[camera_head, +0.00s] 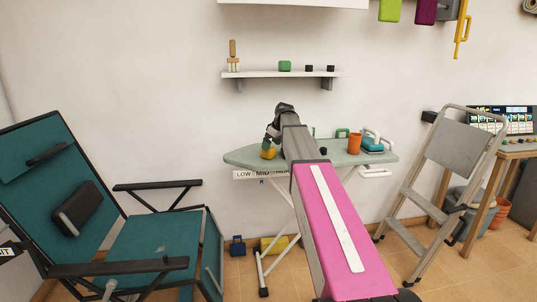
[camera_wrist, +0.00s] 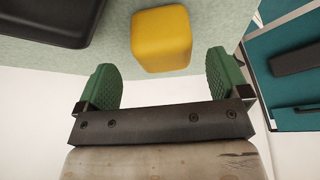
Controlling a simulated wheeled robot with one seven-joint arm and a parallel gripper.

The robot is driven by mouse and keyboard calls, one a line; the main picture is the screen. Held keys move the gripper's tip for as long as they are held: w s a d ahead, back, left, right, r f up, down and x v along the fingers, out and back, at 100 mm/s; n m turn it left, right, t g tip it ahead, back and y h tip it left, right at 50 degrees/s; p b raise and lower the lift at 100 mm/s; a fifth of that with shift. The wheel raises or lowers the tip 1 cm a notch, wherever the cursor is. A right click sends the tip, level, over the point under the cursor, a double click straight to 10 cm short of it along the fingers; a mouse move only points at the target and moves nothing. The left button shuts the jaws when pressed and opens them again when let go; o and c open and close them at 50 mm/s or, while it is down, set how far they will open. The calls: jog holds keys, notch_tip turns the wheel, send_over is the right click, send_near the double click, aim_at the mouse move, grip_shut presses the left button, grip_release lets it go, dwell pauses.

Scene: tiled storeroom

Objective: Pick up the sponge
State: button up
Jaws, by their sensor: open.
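A yellow block with rounded edges, which looks like the sponge (camera_head: 268,153), lies on the left part of the green-grey ironing board (camera_head: 240,156). In the wrist view the yellow sponge (camera_wrist: 161,39) shows at top centre, on the pale green board cover. My gripper (camera_wrist: 161,62) has two green ridged fingers spread wide, one on each side of the sponge's near end. Nothing is held, and I see gaps between the sponge and both fingers. In the head view my gripper (camera_head: 270,139) is small and partly hidden by my arm, just above the sponge.
A dark object (camera_wrist: 58,20) lies left of the sponge in the wrist view. An orange cup (camera_head: 355,143) and a teal item (camera_head: 372,145) stand on the board's right end. A teal folding chair (camera_head: 150,245) is at left, a step ladder (camera_head: 455,155) at right. A shelf (camera_head: 262,73) hangs behind.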

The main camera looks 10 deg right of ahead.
jog(key=x, duration=0.4)
jog(key=shift+a+f, duration=0.2)
jog(key=shift+f, duration=0.2)
jog(key=shift+s, duration=0.1)
jog(key=c, duration=1.1)
jog(key=shift+o, duration=0.2)
jog(key=shift+r, duration=0.15)
jog(key=shift+r, duration=0.65)
notch_tip(320, 180, up, 3)
jog(key=shift+f, duration=0.1)
jog(key=s+a+r, duration=0.6)
jog(key=a, duration=0.4)
jog(key=shift+r, duration=0.35)
